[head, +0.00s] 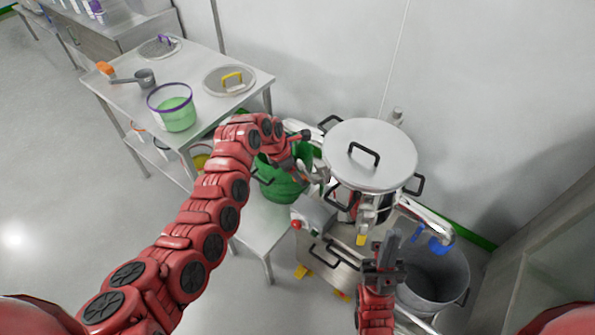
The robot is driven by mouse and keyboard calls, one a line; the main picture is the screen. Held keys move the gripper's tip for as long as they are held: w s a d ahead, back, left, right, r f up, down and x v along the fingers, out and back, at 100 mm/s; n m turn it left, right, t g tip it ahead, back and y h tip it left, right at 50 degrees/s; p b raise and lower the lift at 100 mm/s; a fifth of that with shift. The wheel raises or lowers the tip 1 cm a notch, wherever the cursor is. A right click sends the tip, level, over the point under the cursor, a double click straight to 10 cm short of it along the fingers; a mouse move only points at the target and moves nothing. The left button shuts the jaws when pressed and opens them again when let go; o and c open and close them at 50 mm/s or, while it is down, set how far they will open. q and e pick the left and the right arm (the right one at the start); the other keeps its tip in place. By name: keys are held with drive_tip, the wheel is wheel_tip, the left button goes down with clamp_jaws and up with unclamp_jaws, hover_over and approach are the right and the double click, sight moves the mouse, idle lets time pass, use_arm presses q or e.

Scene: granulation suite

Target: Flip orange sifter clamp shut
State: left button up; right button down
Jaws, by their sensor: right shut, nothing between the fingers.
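The sifter (345,138) is a round steel vessel with a flat lid and black handles, standing on a steel frame at centre right. A small yellow-orange tab (361,240) shows below its front; I cannot tell if it is the orange clamp or its position. My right gripper (388,245) is shut and empty, pointing up just right of that tab, in front of the sifter. My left gripper (319,174) is at the sifter's left side, near its side handle; its fingers are small and partly hidden, so I cannot tell if it touches anything.
A green bucket (280,187) stands on a low steel table (262,222) left of the sifter. A steel table (205,58) at back left holds lids, a scoop and a green tub (178,118).

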use_arm(q)
drive_tip(key=shift+f, duration=0.3)
drive_tip(key=shift+d, duration=0.1)
clamp_jaws()
idle(1.3)
